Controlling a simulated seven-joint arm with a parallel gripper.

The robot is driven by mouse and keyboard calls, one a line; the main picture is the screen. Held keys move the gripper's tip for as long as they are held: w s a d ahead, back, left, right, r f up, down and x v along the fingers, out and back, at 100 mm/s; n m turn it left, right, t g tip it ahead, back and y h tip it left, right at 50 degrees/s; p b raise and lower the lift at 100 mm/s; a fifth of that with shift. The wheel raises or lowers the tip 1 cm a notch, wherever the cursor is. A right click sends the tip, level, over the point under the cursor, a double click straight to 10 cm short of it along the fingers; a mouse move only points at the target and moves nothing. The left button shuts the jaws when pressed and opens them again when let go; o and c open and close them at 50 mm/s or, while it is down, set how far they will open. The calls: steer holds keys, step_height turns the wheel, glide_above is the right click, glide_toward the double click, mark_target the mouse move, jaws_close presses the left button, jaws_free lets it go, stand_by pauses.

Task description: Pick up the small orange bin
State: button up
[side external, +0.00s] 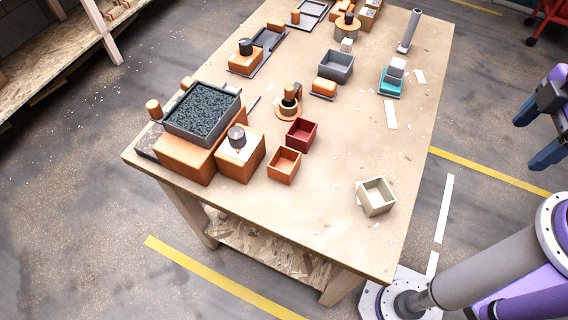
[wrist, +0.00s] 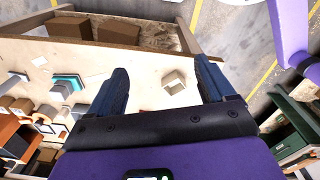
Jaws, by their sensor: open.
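The small orange bin (side external: 284,168) is an open square box. My gripper (side external: 530,138) is at the right edge of that view, off the table's right side and well apart from the bin. Its two blue fingers are spread with nothing between them. The wrist view also shows my gripper (wrist: 162,68) open. The orange bin is not clearly seen there; a small orange patch shows just above the gripper body.
The dark red bin (side external: 301,136) stands close to the orange one. A cream bin (side external: 376,198) stands near the table's right edge. A wooden block with a grey knob (side external: 238,154) and a dark grey tray (side external: 203,112) lie left. The table front between orange and cream bins is clear.

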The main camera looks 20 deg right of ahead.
steer(key=w+d+f+n+t+h, duration=0.2)
steer(key=w+d+n+t+h, duration=0.15)
steer(key=w, duration=0.25)
steer(key=w+a+f+n+t+h, duration=0.1)
steer(key=w+a+n+t, duration=0.3)
steer(key=w+n, duration=0.2)
steer(key=w+a+n+t+h, duration=0.1)
steer(key=w+a+n+t, duration=0.3)
steer(key=w+n+t, duration=0.15)
steer(key=n+g+y, duration=0.4)
steer(key=n+y, duration=1.1)
steer(key=n, duration=0.2)
glide_toward(275, 159)
steer(key=x, duration=0.3)
steer(key=shift+a+f, duration=0.25)
steer(key=shift+f, duration=0.2)
steer(key=shift+w+r+x, duration=0.1)
steer(key=shift+r+x, duration=0.1)
steer(key=shift+x, duration=1.15)
steer(key=shift+w+r+x, duration=0.15)
steer(key=shift+r+x, duration=0.05)
steer(key=shift+x, duration=1.2)
steer(key=shift+s, duration=0.1)
